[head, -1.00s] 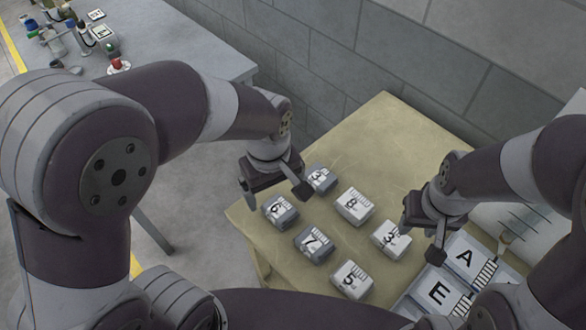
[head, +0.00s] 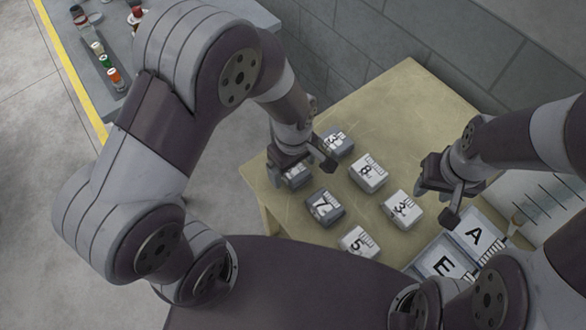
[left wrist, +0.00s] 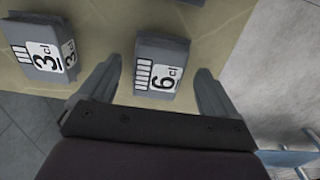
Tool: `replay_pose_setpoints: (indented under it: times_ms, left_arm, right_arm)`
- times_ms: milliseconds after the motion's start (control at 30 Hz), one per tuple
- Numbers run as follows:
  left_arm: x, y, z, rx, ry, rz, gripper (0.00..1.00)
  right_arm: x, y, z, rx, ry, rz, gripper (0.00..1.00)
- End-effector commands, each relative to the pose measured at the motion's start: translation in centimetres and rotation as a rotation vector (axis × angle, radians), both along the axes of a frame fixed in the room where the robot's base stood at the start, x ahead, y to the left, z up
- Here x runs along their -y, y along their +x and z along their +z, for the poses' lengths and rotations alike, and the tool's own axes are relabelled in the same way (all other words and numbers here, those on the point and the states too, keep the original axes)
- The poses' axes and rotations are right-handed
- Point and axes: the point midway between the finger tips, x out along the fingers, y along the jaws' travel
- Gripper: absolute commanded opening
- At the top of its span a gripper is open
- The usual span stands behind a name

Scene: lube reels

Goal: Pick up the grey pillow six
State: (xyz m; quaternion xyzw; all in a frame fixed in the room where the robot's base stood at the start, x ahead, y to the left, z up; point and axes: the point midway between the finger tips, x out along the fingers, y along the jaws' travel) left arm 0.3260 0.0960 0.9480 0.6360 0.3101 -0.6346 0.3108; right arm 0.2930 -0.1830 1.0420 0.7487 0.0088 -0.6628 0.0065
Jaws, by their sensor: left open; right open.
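The grey pillow block marked 6 shows in the left wrist view (left wrist: 162,70), lying between the two spread fingers of my left gripper (left wrist: 157,90). In the head view the grey six (head: 297,178) is partly hidden under my left gripper (head: 303,168). My left gripper is open, above the block, with no visible contact. A grey block marked 3 (left wrist: 42,45) lies beside the six, outside the fingers. My right gripper (head: 442,200) is open and empty above the table's right side, near the lettered trays.
The table (head: 385,110) also holds a grey seven (head: 325,207), a white eight (head: 368,172), a white three (head: 401,209) and a white five (head: 359,242). Trays marked A (head: 473,236) and E (head: 443,264) lie at right. A grey wall stands behind.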

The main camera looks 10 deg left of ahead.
Motion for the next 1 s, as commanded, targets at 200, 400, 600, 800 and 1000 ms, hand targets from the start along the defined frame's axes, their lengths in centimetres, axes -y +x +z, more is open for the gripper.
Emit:
replay_pose_setpoints:
  times_ms: [200, 400, 600, 800, 1000]
  left_arm:
    - [0.0, 0.0, -1.5, 0.002, 0.0, 0.0, 0.92]
    - [0.0, 0.0, -1.4, 0.001, 0.0, -0.001, 0.62]
    - [0.0, 0.0, -1.4, 0.001, -0.001, -0.001, 0.36]
    - [0.0, 0.0, -1.2, 0.001, 0.0, -0.001, 0.36]
    - [0.0, 0.1, 0.7, 0.004, -0.001, -0.001, 0.36]
  right_arm:
    - [0.0, 0.0, 0.0, -0.001, 0.0, 0.0, 0.43]
    - [0.0, 0.0, 0.0, -0.001, 0.0, 0.0, 0.43]
    - [0.0, 0.0, 0.0, -0.001, 0.0, 0.0, 0.43]
    - [0.0, 0.0, 0.0, -0.001, 0.0, 0.0, 0.43]
    - [0.0, 0.0, -0.2, -0.001, 0.0, 0.0, 0.43]
